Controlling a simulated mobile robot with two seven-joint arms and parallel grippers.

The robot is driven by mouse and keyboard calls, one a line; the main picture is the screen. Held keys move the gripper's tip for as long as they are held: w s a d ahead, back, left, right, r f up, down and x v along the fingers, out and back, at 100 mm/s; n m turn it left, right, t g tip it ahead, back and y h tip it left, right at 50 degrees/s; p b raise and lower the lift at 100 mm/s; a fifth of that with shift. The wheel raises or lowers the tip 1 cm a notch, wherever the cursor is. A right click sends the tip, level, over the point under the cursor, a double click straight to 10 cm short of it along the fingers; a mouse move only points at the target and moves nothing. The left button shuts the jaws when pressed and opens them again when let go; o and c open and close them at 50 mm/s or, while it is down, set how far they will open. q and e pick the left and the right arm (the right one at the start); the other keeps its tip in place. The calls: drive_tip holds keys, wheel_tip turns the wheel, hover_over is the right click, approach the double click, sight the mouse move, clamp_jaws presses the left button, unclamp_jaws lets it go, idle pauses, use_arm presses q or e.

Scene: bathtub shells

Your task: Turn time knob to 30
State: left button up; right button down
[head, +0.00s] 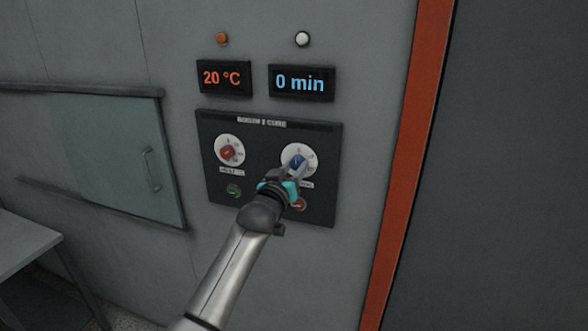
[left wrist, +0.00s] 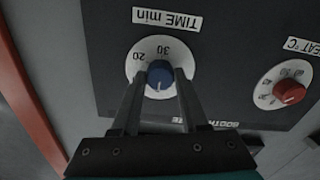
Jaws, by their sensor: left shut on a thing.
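The blue time knob (head: 297,162) sits on a white dial at the right of the dark control panel (head: 262,186). In the left wrist view the time knob (left wrist: 160,75) appears upside down, with 20 and 30 printed on its dial. My left gripper (head: 293,168) reaches it from below and is shut on the knob, one finger on each side. The time display (head: 300,83) reads "0 min". My right gripper is in neither view.
A red heat knob (head: 228,152) is left of the time knob. A green button (head: 233,190) and a red button (head: 299,204) are below. The temperature display (head: 223,78) reads 20 °C. A sliding window (head: 110,155) is at left.

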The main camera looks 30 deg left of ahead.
use_arm(q)
clamp_jaws()
